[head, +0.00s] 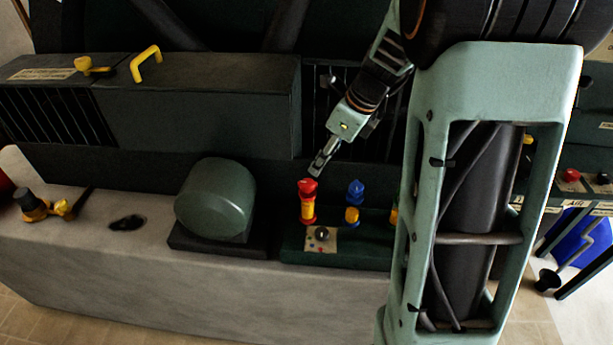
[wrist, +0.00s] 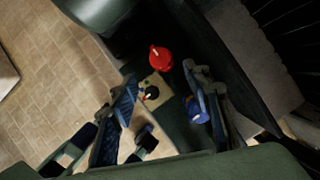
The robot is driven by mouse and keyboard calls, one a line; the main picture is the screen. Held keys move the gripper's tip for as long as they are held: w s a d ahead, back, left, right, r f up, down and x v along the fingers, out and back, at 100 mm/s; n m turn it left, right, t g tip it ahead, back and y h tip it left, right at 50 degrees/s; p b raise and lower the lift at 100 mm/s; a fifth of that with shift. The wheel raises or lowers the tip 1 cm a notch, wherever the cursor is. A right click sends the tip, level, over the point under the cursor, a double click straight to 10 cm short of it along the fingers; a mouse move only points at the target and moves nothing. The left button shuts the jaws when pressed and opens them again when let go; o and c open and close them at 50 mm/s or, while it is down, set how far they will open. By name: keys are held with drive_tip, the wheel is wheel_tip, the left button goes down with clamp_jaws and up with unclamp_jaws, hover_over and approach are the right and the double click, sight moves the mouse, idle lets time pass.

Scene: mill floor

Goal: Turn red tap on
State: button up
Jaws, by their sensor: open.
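The red tap (head: 308,190) has a red top on a yellow and red body and stands upright on a dark green block. In the wrist view its red top (wrist: 160,58) shows from above, beyond the fingertips. My gripper (head: 318,170) is just above and slightly right of the red tap in the head view. In the wrist view my gripper (wrist: 160,85) is open, with its two fingers apart and nothing held. I cannot tell any contact with the tap.
A blue tap (head: 355,192) stands right of the red one, and it shows near the right finger in the wrist view (wrist: 197,108). A small panel with a black knob (head: 322,234) sits in front. A green cylinder (head: 215,198) is to the left.

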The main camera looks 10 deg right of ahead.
sight(308, 182)
drive_tip(key=x, duration=0.9)
drive_tip(key=shift+w+a+f+b, duration=0.1)
drive_tip(key=shift+a+f+b, duration=0.05)
drive_tip(key=shift+f+b, duration=0.2)
drive_tip(key=shift+r, duration=0.1)
drive_tip(key=c, duration=1.2)
drive_tip(key=shift+o, duration=0.2)
